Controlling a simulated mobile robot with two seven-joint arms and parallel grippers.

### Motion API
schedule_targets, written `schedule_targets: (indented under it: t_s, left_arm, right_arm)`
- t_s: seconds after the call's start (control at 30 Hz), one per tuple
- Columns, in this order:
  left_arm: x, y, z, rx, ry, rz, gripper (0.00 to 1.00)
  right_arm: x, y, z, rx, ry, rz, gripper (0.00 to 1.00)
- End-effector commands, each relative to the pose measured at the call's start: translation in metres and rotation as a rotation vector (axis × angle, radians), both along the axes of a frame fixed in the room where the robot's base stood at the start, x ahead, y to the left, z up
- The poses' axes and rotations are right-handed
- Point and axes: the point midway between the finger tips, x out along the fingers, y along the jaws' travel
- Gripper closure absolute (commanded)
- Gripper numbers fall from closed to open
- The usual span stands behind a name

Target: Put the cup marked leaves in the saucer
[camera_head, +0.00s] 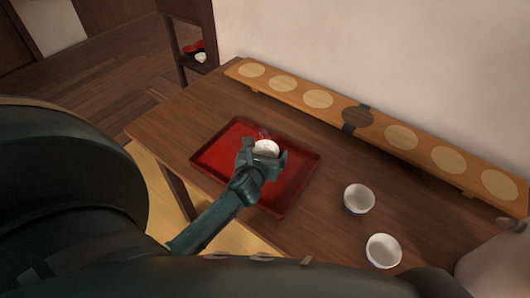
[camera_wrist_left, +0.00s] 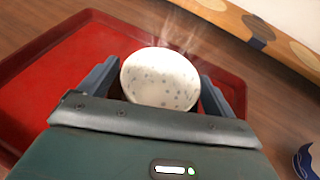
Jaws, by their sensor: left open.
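A white cup (camera_head: 266,147) stands on the red tray, with faint steam above it. In the left wrist view this cup (camera_wrist_left: 160,78) shows grey-blue dots inside; its outer side is mostly hidden. My left gripper (camera_head: 263,158) is open, with a finger on either side of the cup; I cannot tell whether they touch it. Two more white cups, one nearer the middle (camera_head: 359,198) and one nearer the front (camera_head: 383,250), stand on the table right of the tray, with blue on their outsides. I cannot make out leaves on any cup, nor a saucer. My right gripper is not in view.
The red tray (camera_head: 213,151) lies on the brown wooden table (camera_head: 330,232). A long raised board (camera_head: 298,87) with pale round spots runs along the wall behind. A pale rounded object (camera_head: 495,268) is at the lower right. The table between tray and board is clear.

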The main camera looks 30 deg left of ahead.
Motion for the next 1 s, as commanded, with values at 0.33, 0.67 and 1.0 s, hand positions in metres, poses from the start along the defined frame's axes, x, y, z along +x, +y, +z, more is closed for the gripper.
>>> schedule_targets:
  t_s: [0.33, 0.67, 1.0]
  left_arm:
    - [-0.022, -0.007, 0.012, 0.001, 0.002, -0.002, 0.10]
    - [-0.083, -0.026, 0.039, 0.000, 0.001, 0.000, 0.10]
    - [-0.106, -0.034, 0.049, 0.001, -0.001, 0.001, 0.10]
  right_arm:
    - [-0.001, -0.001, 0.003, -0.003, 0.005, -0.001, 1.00]
    - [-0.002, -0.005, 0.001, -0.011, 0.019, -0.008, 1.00]
    - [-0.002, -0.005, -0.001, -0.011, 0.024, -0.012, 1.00]
